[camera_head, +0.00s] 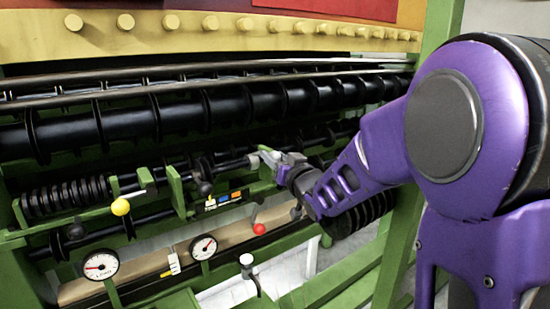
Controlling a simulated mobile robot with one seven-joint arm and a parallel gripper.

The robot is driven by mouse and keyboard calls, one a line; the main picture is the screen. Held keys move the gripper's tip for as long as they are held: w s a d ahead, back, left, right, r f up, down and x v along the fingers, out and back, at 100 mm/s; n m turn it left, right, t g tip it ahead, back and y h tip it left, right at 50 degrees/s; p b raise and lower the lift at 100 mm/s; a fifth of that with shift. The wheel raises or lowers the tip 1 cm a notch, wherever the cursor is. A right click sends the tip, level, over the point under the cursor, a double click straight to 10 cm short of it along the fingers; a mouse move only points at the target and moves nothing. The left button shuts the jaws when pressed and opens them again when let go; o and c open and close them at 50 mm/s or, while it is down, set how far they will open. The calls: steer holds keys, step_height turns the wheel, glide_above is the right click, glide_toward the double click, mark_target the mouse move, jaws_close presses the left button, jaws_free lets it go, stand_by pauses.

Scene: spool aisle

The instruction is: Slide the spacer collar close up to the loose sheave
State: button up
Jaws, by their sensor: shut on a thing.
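My gripper (264,158) is at the middle of the view, at the end of my purple arm, with its jaws shut around the dark shaft (230,164). What it holds is small and mostly hidden by the jaws; a pale grey ring (253,161) shows at their left side and looks like the spacer collar. A black grooved wheel (203,169) sits on the same shaft to the left and may be the loose sheave. A stretch of bare shaft shows between the wheel and my gripper.
Green brackets (176,190) carry the shaft. A row of black discs (65,195) stands at the left. A yellow ball knob (120,207), a red knob (259,229) and two dial gauges (101,265) sit below. Large black rollers (180,113) run above.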

jaws_close()
